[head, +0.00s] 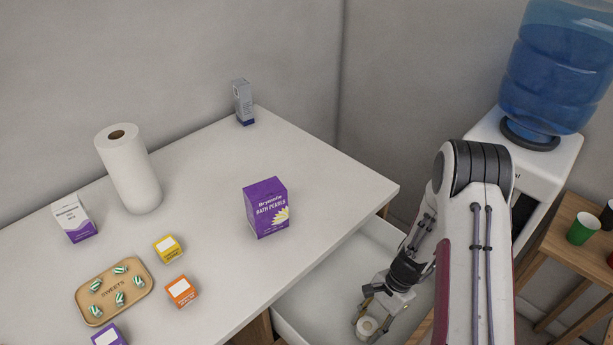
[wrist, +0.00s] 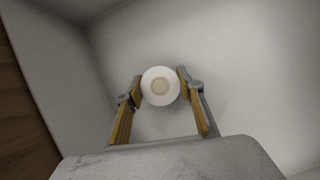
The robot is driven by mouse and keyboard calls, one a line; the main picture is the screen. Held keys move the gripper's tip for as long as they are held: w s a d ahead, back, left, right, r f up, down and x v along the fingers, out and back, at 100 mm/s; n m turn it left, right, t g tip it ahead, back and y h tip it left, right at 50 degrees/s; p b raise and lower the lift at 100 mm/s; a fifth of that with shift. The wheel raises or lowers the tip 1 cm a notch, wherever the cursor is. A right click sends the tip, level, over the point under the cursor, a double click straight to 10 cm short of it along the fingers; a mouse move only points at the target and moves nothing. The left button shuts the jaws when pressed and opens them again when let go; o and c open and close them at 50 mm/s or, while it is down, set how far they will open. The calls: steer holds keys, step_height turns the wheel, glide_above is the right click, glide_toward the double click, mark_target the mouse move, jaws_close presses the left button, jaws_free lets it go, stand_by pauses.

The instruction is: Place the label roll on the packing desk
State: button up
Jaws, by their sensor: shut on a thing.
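The label roll (head: 366,327) is a small white roll with a beige core. It is inside the open white drawer (head: 300,318) below the desk top. My gripper (head: 374,306) reaches down into the drawer and is shut on the roll. In the wrist view the roll (wrist: 160,87) sits between the two yellow-lined fingers (wrist: 160,90), over the pale drawer floor. I cannot tell whether the roll touches the floor. The white desk (head: 200,230) fills the left and middle of the head view.
On the desk stand a purple bath pearls box (head: 266,208), a paper towel roll (head: 130,170), a sweets tray (head: 146,276), a yellow box (head: 168,248), an orange box (head: 182,291) and a grey box (head: 243,103). A water cooler (head: 530,130) stands right. The desk's middle has free room.

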steer(key=shift+w+d+r, duration=0.1)
steer(key=shift+d+r, duration=0.1)
steer(key=shift+r, duration=0.35)
steer(key=shift+w, duration=0.1)
stand_by(0.4)
steer(key=shift+w+r, duration=0.2)
steer(key=shift+r, duration=0.05)
steer(key=w+r, duration=0.3)
steer(key=r, duration=0.5)
step_height(320, 180, up, 8)
steer(key=f, duration=0.1)
glide_above(363, 329)
steer(key=d, duration=0.1)
steer(key=shift+w+r, duration=0.25)
steer(key=shift+w, duration=0.05)
steer(key=shift+f, duration=0.1)
steer(key=shift+f, duration=6.95)
